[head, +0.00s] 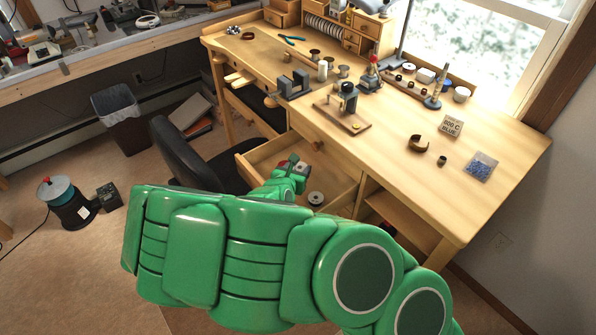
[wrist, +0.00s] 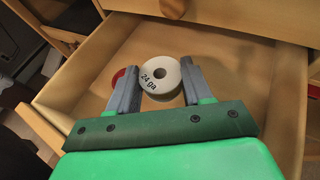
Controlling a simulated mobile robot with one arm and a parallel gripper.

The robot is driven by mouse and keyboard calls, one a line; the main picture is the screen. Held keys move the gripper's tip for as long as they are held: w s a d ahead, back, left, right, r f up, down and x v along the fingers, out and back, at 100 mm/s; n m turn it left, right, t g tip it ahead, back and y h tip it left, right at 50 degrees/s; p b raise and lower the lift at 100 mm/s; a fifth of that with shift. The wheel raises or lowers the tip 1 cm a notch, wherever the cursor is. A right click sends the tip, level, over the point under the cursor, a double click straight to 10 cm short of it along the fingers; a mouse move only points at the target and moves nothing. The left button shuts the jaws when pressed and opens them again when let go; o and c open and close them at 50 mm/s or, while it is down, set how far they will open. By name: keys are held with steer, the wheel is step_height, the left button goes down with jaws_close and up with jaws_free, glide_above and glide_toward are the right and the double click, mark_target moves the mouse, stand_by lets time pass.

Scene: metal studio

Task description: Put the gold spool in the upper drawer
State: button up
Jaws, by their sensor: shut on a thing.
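My green gripper (head: 297,170) is over the open wooden drawer (head: 330,162) under the desktop. In the wrist view its two grey fingers (wrist: 158,85) are shut on a spool (wrist: 160,66) with a white end face marked "24 ga". That face points at the camera and hides the wound part, so I cannot see a gold colour. The drawer (wrist: 235,70) lies below and around the spool. I cannot tell how far the spool is above the drawer floor. A red round thing (wrist: 119,76) shows partly behind the left finger.
A black chair (head: 180,150) stands close to the drawer's left. An open shelf (head: 395,212) is to the drawer's right.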

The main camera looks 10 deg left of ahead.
steer(key=shift+f, duration=0.4)
steer(key=shift+f, duration=0.65)
steer(key=o, duration=1)
steer(key=shift+s+f, duration=0.1)
steer(key=shift+s+r, duration=0.1)
steer(key=shift+r, duration=0.65)
steer(key=shift+v, duration=3.55)
